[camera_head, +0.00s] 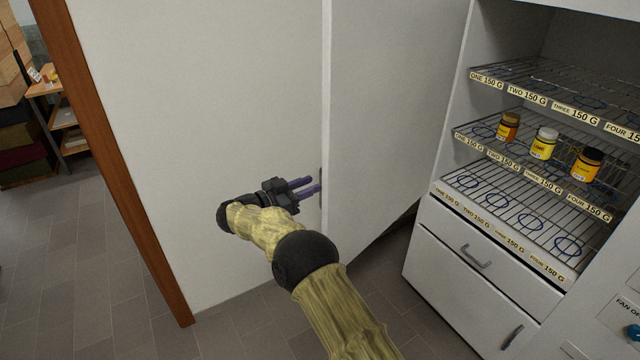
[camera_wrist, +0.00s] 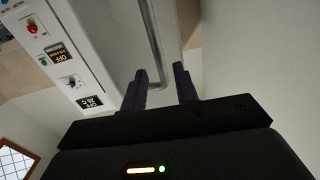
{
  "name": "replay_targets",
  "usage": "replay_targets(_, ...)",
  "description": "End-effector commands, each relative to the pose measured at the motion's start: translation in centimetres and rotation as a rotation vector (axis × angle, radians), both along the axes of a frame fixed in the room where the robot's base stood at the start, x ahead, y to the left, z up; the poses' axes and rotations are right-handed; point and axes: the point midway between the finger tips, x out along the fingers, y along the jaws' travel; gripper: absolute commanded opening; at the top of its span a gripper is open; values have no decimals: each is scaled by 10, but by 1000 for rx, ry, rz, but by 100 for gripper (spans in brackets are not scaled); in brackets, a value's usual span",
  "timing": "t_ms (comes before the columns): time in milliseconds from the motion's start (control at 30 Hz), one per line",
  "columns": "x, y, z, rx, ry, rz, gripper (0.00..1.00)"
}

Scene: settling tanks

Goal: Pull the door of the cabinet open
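The cabinet door (camera_head: 385,110) is a white panel standing swung out from the left side of the open cabinet (camera_head: 440,190). Its free edge faces the middle of the head view. My gripper (camera_head: 318,184) is at that free edge, about mid-height, with its two purple fingers apart. The fingertips partly disappear at the edge. The handle is mostly hidden in the head view.
Wire shelves (camera_head: 500,150) in the cabinet hold three jars (camera_head: 543,143). Drawers (camera_head: 470,260) are below. A white wall (camera_head: 220,120) with a brown edge (camera_head: 120,170) stands left of the door. Tiled floor (camera_head: 60,260) is free at lower left. A control panel (camera_wrist: 62,52) shows in the wrist view.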

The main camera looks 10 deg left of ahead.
Motion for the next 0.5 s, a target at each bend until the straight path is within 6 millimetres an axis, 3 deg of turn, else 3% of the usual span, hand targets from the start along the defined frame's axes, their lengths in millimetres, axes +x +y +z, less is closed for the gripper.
replay_targets(500,-78,67,-1,0,-3,-1,30)
